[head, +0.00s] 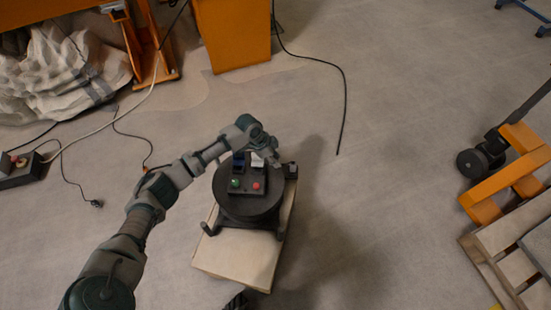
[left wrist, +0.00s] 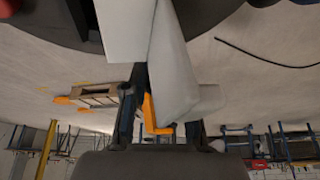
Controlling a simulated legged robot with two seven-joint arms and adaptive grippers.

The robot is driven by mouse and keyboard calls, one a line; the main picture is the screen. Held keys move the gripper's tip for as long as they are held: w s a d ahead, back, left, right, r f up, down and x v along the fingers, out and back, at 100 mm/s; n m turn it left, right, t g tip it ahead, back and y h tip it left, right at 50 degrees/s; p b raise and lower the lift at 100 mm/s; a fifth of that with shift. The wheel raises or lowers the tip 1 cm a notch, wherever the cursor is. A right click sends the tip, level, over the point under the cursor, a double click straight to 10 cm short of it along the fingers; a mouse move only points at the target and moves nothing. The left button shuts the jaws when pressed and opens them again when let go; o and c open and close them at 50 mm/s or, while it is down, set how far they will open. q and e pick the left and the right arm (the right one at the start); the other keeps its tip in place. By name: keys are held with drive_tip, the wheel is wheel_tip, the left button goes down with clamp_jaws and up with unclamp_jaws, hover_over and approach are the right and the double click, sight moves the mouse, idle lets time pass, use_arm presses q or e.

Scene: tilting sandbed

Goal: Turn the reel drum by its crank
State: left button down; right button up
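The reel drum (head: 248,207) is a dark round body on dark feet, on a pale wooden board in the head view. A small dark block (head: 291,171) stands at its right rim; I cannot tell whether it is the crank. My left gripper (head: 272,158) is over the drum's far edge, close to this block; contact is unclear. In the left wrist view, pale flat panels (left wrist: 172,75) partly cover dark finger parts, so their gap is unclear. Dark curved surfaces fill that view's top corners. My right gripper cannot be made out.
A button box (head: 248,186) with green and red buttons sits at the drum. The wooden board (head: 240,260) extends below it. A black cable (head: 342,95) lies on the floor behind. An orange pallet truck (head: 515,170) stands at right. Floor between is clear.

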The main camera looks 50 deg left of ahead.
use_arm(q)
drive_tip(key=shift+w+a+r+n+p, duration=0.15)
drive_tip(key=shift+a+r+n+p, duration=0.4)
drive_tip(key=shift+p, duration=0.3)
drive_tip(key=shift+a+f+n+y, duration=0.15)
drive_tip(key=shift+f+n+y, duration=0.05)
drive_tip(key=shift+n+y, duration=0.1)
drive_tip(key=shift+f, duration=0.25)
drive_tip(key=c, duration=0.9)
unclamp_jaws()
drive_tip(key=v, duration=1.1)
drive_tip(key=shift+s+a+r, duration=0.2)
drive_tip(key=shift+r, duration=0.15)
